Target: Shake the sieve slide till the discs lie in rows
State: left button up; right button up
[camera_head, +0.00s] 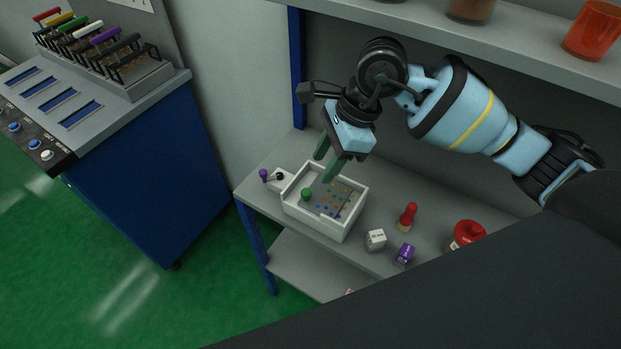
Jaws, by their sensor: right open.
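The sieve slide (331,225) is a white open box on the grey shelf, with a green knob (306,194) standing at its left inside. Small coloured discs (345,202), orange, blue and others, lie on its floor towards the right; they are too small to tell whether they form full rows. My right gripper (326,171) is open, its green fingers pointing down over the box, just above and right of the green knob. The fingers hide part of the box floor and its far wall. I see no left gripper.
A purple-tipped lever (264,174) sits left of the box. Right of it stand a red peg (407,216), a white cube (375,239), a purple block (404,254) and a red tin (467,234). An upper shelf (480,38) runs above my right arm; a blue post (297,70) stands behind.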

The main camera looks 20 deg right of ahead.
aim_at(307, 192)
jog(key=shift+x, duration=3.8)
grip_shut()
